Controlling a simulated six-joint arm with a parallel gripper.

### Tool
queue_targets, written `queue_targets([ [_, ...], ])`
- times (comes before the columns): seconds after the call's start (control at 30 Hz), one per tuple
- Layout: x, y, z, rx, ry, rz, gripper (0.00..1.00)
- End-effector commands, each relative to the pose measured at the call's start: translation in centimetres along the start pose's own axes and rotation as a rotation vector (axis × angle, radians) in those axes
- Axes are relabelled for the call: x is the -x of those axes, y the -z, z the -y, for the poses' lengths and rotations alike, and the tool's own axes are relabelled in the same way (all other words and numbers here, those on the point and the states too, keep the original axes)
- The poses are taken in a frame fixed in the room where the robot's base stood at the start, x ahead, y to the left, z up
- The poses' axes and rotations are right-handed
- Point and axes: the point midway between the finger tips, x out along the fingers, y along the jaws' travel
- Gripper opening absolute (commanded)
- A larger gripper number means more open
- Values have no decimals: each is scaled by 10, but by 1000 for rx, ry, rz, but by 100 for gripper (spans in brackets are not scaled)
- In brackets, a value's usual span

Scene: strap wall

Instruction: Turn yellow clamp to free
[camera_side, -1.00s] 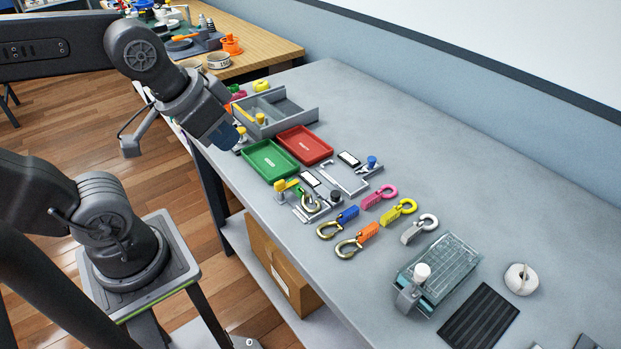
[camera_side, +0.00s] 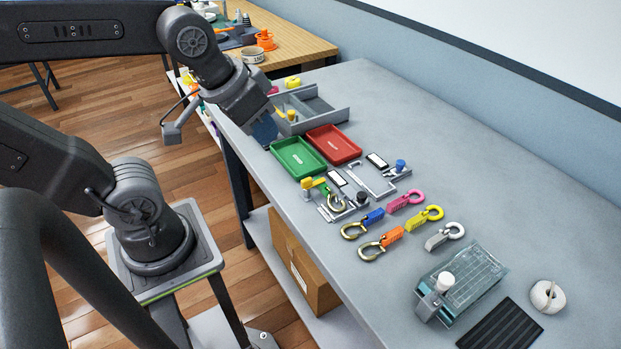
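The yellow clamp (camera_side: 308,185) stands at the near-left end of a small grey fixture on the bench, with a short yellow arm pointing right. A hook with a dark body lies in the fixture just right of it, partly hidden. My gripper (camera_side: 264,132) hangs above the left edge of the bench, by the left corner of the green tray (camera_side: 297,172). It is up and left of the yellow clamp and apart from it. The gap between its fingers does not show, and nothing is visibly held.
A red tray (camera_side: 335,158) and a grey divided bin (camera_side: 341,114) stand behind. A fixture with a blue knob (camera_side: 400,164) is to the right. Several coloured hooks lie in front.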

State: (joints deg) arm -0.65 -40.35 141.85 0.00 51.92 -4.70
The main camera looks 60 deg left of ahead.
Motion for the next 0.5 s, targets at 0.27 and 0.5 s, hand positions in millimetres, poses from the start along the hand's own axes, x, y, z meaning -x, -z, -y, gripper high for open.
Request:
queue_targets([
  [0.27, -47, 46, 21, 693, 120, 210, 44],
  [0.5, -98, 72, 44, 1256, 296, 324, 53],
])
